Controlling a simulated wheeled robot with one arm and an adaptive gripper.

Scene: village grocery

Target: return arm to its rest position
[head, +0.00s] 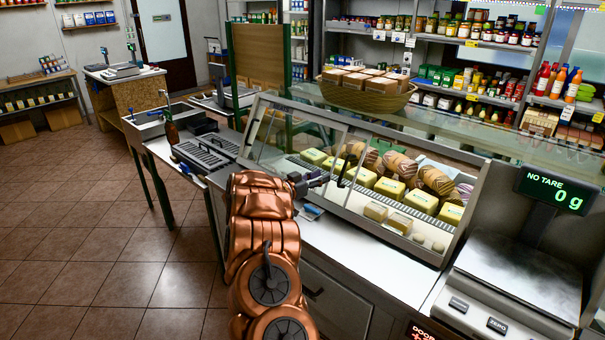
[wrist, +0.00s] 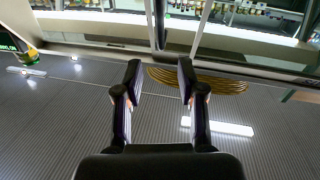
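My copper-coloured arm rises from the bottom of the head view, and my dark gripper (head: 335,178) reaches right from it, in front of the glass of the display case (head: 285,128). In the wrist view my gripper (wrist: 159,72) shows two black fingers standing apart with nothing between them. The fingers appear clear of the cheeses and packets behind the glass. How close the fingertips are to the glass is hard to tell.
A scale (head: 520,275) with a display reading 0 g stands at the right. A wicker basket (head: 366,95) sits on top of the case. A white counter (head: 345,240) runs below my gripper. Open tiled floor (head: 85,235) lies to the left.

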